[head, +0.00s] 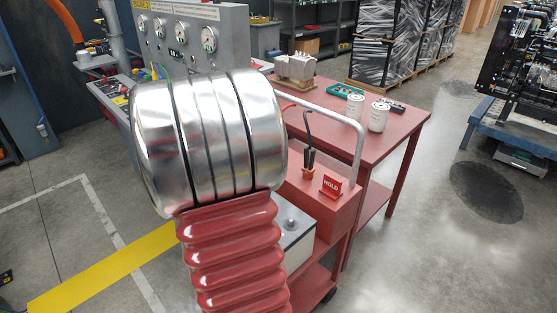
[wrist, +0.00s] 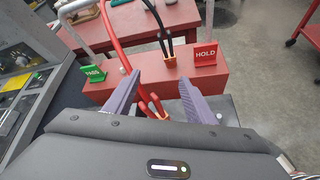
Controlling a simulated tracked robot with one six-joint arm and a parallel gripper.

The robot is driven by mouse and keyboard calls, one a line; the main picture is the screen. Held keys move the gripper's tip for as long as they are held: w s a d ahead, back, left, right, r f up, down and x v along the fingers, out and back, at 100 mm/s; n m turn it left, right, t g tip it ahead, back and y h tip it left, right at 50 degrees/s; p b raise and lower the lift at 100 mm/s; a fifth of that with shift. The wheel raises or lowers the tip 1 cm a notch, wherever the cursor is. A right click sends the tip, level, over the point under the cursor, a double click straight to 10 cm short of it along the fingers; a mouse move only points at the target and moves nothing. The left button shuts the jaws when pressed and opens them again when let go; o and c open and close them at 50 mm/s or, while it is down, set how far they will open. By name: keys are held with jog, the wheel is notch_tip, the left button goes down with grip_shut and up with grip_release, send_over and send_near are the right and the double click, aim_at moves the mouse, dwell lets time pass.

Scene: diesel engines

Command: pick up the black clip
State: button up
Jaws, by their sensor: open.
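The black clip (head: 309,158) stands upright on the red box of the cart in the head view, with a dark cable curving up from it and a copper-coloured part at its foot. In the wrist view the black clip (wrist: 168,48) is beyond my fingertips, near the back of the red box. My gripper (wrist: 155,80) is open, its two purple-grey fingers spread apart. Red-orange prongs at the end of a red cable (wrist: 128,60) show between the fingers, nearer than the black clip. I cannot tell whether a finger touches them. My arm hides the gripper in the head view.
A red HOLD sign (wrist: 206,54) stands right of the clip, and a green PASS sign (wrist: 93,73) at left. A grey metal rail (head: 345,115) rises over the cart. A red table (head: 400,130) holds white canisters (head: 378,116). A gauge panel (head: 225,50) stands left.

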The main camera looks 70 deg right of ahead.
aim_at(308, 159)
jog(key=s+d+f+n+h, duration=0.1)
jog(key=s+d+f+n, duration=0.3)
jog(key=d, duration=0.6)
jog(key=shift+s+f+n+g, duration=0.3)
jog(key=shift+s+f, duration=0.35)
jog(key=shift+f, duration=0.2)
jog(key=shift+d, duration=0.15)
jog(key=shift+x, duration=4.25)
jog(key=shift+x, duration=2.6)
jog(key=shift+r, duration=0.1)
grip_shut()
